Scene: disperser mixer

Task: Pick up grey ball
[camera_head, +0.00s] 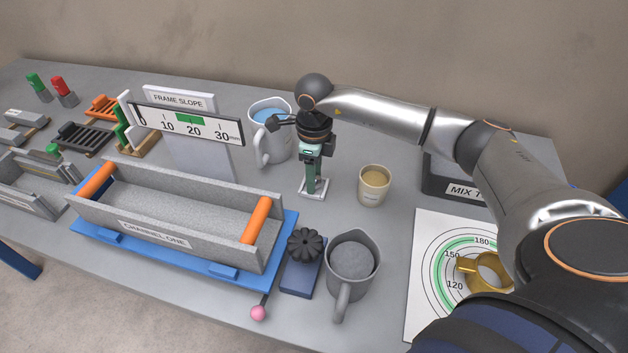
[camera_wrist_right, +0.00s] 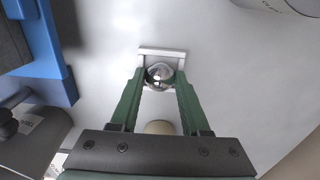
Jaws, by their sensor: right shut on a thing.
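The grey ball (camera_wrist_right: 160,74) shows in the right wrist view as a small shiny sphere. It sits between the tips of my right gripper's green fingers, at a white square frame (camera_wrist_right: 175,53) on the table. My right gripper (camera_head: 313,188) points down at this frame in the head view, and its fingers are shut on the ball. In the head view the fingers hide the ball. My left gripper is not in view.
A tan cup (camera_head: 374,186) stands close to the right of my right gripper. A jug with blue liquid (camera_head: 268,152) stands behind left. The channel on its blue base (camera_head: 283,255), a black knob (camera_head: 306,244) and a grey jug (camera_head: 349,281) stand in front.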

